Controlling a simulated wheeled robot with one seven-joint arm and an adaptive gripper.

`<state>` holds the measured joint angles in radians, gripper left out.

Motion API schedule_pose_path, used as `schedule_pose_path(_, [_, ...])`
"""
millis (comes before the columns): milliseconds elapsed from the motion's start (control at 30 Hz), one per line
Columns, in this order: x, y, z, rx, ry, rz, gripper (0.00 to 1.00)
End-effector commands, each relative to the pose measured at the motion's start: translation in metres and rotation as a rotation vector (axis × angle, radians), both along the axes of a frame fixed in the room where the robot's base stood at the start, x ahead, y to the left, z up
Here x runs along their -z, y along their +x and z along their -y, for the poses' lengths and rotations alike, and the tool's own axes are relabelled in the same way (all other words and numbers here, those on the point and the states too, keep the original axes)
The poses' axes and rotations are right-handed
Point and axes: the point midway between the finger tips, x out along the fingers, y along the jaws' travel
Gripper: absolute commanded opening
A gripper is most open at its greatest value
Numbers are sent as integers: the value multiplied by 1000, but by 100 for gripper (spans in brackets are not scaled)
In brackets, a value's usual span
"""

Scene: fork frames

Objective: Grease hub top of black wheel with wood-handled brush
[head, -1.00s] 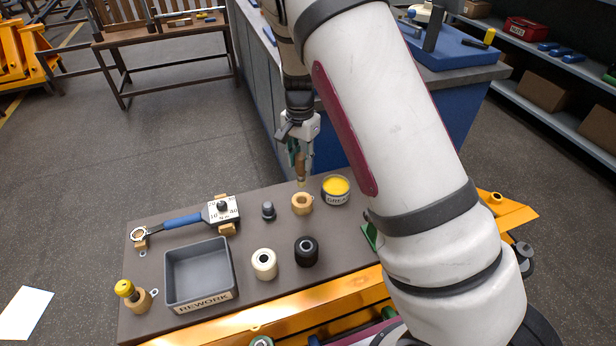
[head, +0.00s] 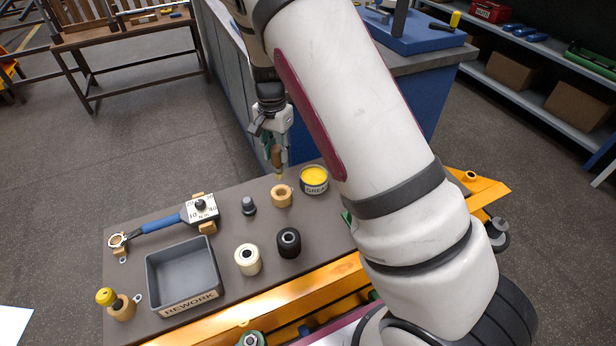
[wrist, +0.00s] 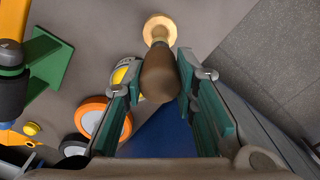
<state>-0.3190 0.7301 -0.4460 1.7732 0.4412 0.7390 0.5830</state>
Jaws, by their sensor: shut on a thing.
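My gripper (head: 274,148) is shut on the wood-handled brush (head: 277,159). The brush points down, its lower end just above the round wooden holder (head: 282,197). In the wrist view, the brown handle (wrist: 160,76) sits between the fingers, with the holder (wrist: 160,24) beyond it; the bristles are hidden there. The black wheel (head: 289,243) stands upright on the grey top, nearer the front than the holder, hub opening facing up. The grease tin (head: 314,181), full of yellow grease, stands right of the holder. It is partly hidden by a finger in the wrist view.
A cream wheel (head: 247,260) stands left of the black one, a dark grey knobbed piece (head: 248,205) behind. The grey REWORK tray (head: 184,273), blue-handled torque wrench (head: 160,224) and yellow-knobbed piece (head: 118,303) are at left. A blue-sided counter (head: 405,95) stands behind.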

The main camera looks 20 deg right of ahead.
Motion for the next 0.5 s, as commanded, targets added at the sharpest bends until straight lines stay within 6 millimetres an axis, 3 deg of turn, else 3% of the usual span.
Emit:
schedule_pose_path(233, [-1,2,11,4,1,1,0])
schedule_pose_path(500, [-5,10,78,6,3,0,0])
